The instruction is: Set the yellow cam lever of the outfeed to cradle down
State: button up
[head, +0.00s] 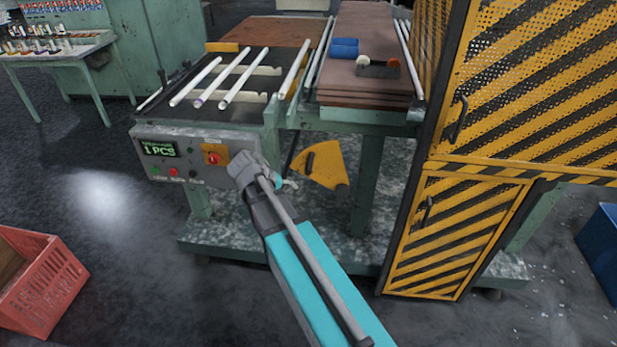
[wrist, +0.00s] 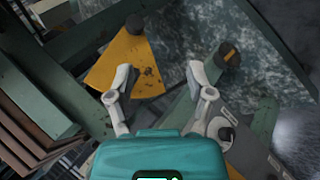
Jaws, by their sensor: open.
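The yellow cam lever (head: 325,164) shows in the head view as a fan-shaped yellow plate below the front edge of the outfeed, right of the control box. It also shows in the wrist view (wrist: 118,68), with a dark knob (wrist: 135,24) at its far end. My gripper (head: 286,184) is just left of the plate in the head view, its fingers partly hidden by my wrist. In the wrist view my gripper (wrist: 164,82) is open and empty. The left finger overlaps the plate's edge in the picture; I cannot tell whether they touch.
The control box (head: 190,155) with a red switch is close to the left of my wrist. White glass tubes (head: 243,80) lie on the outfeed above. A green leg (head: 365,185) and a striped yellow guard (head: 450,235) stand to the right. A red crate (head: 38,285) is at lower left.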

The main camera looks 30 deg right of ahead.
jog(key=w+d+f+t+h+b, duration=0.1)
jog(key=w+d+f+h+b, duration=0.2)
jog(key=w+b, duration=0.4)
jog(key=t+h+b, duration=0.1)
jog(key=h+b, duration=0.3)
jog(key=b, duration=0.1)
send_near(310, 164)
jog(key=shift+w+a+f, duration=0.1)
jog(key=shift+a+f, duration=0.1)
jog(key=shift+a, duration=0.6)
jog(key=shift+w+a+f, duration=0.1)
jog(key=shift+a+f, duration=0.15)
jog(key=shift+a, duration=0.6)
jog(key=shift+d, duration=0.15)
jog(key=b+x, duration=0.1)
jog(key=x, duration=0.3)
jog(key=b+x, duration=0.1)
jog(key=x, duration=0.4)
jog(key=b+x, duration=0.1)
jog(key=x, duration=0.3)
jog(key=shift+w+d+r, duration=0.2)
jog(key=shift+d+r, duration=0.05)
jog(key=shift+d, duration=0.1)
